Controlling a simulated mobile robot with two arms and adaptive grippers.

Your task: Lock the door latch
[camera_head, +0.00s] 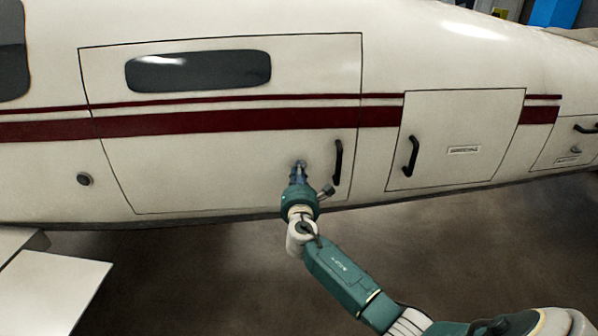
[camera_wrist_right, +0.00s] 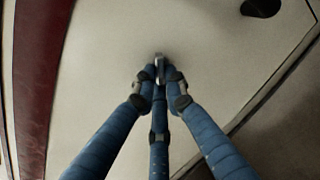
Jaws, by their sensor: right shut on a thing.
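The large cabin door (camera_head: 220,170) is flush in the white aircraft side, with a dark window and red stripes. Its small metal latch (camera_head: 301,163) sits on the lower right part of the door, left of a black handle (camera_head: 338,163). My right gripper (camera_head: 298,172) reaches up to the latch from below. In the right wrist view the blue fingers of my right gripper (camera_wrist_right: 160,75) close around the small latch (camera_wrist_right: 159,60), mostly hidden between the fingertips. Which way the latch is turned cannot be told. My left gripper is not in view.
A smaller hatch (camera_head: 460,140) with its own black handle (camera_head: 410,156) is to the right. A round dark knob (camera_head: 84,179) is on the fuselage at left. A white surface (camera_head: 50,290) juts out at lower left. Open floor (camera_head: 190,285) lies below the fuselage.

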